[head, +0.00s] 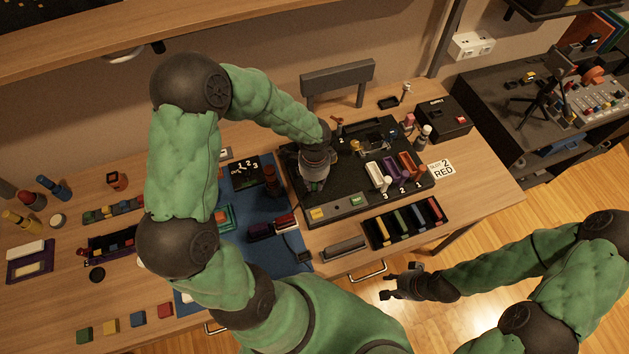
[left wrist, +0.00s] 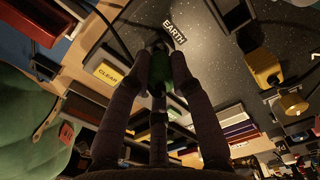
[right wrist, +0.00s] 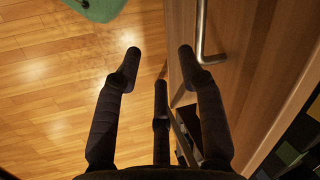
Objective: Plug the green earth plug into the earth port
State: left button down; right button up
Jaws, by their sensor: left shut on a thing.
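My left gripper (head: 315,182) is over the left part of the black board (head: 345,205) on the table. In the left wrist view its fingers (left wrist: 160,62) are shut on the green earth plug (left wrist: 161,74), and only a small green part shows between them. The white EARTH label (left wrist: 174,33) on the board lies just beyond the fingertips. The earth port is hidden behind the fingers, so I cannot tell whether the plug is in it. My right gripper (head: 390,288) is open and empty beside the table's front edge; its spread fingers (right wrist: 158,65) show in the right wrist view.
The board carries a yellow CLEAR button (left wrist: 106,73), a yellow part (left wrist: 266,68) and numbered coloured slots (head: 400,170). A black tray of coloured bars (head: 405,222) stands in front. A drawer handle (right wrist: 203,35) is close to my right gripper.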

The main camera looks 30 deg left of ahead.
pick_arm(q)
jog(key=shift+f+b, duration=0.8)
jog(key=shift+f, duration=0.2)
jog(key=c, duration=1)
grip_release()
notch_tip(320, 180, up, 12)
jog(key=shift+r, duration=0.1)
